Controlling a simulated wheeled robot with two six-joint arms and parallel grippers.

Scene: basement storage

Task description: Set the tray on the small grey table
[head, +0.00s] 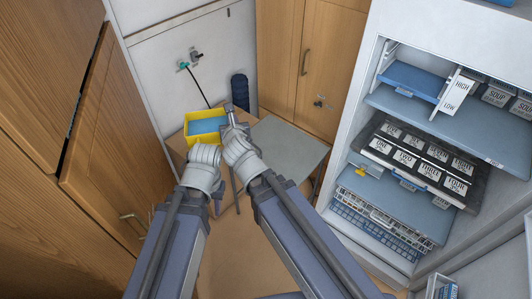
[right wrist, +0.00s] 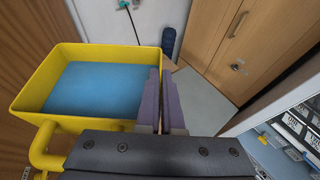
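The tray is yellow with a blue inside (head: 207,126) and lies ahead of my wrists in the head view. In the right wrist view the tray (right wrist: 30,92) fills the left side, with a thick yellow handle at its near edge running out of sight under my gripper. My left gripper (head: 203,153) is at the tray's near side, its fingers hidden. My right gripper (head: 231,114) is by the tray's right side.
A dark blue roll (head: 240,92) stands in the back corner. Wooden cabinets (head: 118,170) rise close on the left, with more wooden doors (head: 315,55) behind the table. A white shelf unit (head: 365,115) with blue shelves and labelled boxes stands on the right.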

